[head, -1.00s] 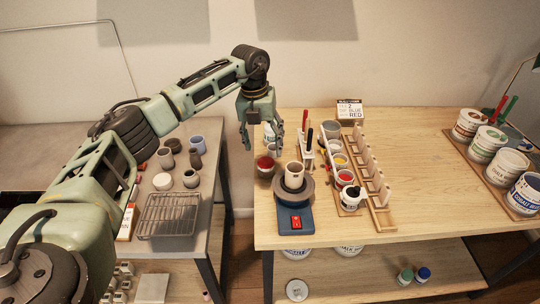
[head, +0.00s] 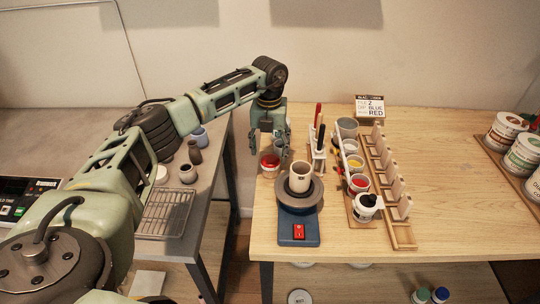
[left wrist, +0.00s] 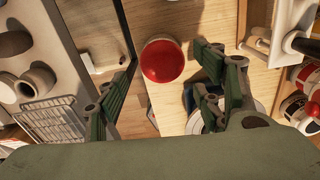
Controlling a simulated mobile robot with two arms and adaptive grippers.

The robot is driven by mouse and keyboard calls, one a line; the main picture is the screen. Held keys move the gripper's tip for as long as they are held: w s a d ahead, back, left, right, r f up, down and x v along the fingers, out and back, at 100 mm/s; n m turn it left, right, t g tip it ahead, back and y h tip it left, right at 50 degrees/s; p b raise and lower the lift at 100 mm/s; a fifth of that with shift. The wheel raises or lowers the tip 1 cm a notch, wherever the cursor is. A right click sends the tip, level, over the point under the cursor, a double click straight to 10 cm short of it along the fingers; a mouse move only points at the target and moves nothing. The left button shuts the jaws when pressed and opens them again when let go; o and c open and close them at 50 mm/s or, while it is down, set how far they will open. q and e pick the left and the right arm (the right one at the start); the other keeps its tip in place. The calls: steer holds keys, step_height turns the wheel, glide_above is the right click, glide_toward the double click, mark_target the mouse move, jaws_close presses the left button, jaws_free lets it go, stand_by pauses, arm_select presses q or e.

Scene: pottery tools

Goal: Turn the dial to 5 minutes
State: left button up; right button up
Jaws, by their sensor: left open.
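A black panel (head: 22,197) with a small red display and white lettering lies at the left edge of the head view, partly cut off and partly behind my left arm. It may be the timer, but I cannot make out a dial on it. My left gripper (head: 270,146) is open and empty, pointing down over the left edge of the wooden table. The pot also shows in the head view (head: 269,161). My right gripper is not in view.
A blue pottery wheel (head: 297,228) holding a cup (head: 300,177) stands near the gripper. A tool holder (head: 318,152), glaze pots and a wooden rack (head: 403,236) are to its right. A wire rack (head: 165,212) and small pots occupy the grey table (head: 212,195). A gap separates the tables.

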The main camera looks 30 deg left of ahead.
mark_target(269, 159)
arm_select(q)
steer(key=shift+w+f+p, duration=0.1)
steer(key=shift+f+p, duration=0.25)
steer(key=shift+f, duration=1.55)
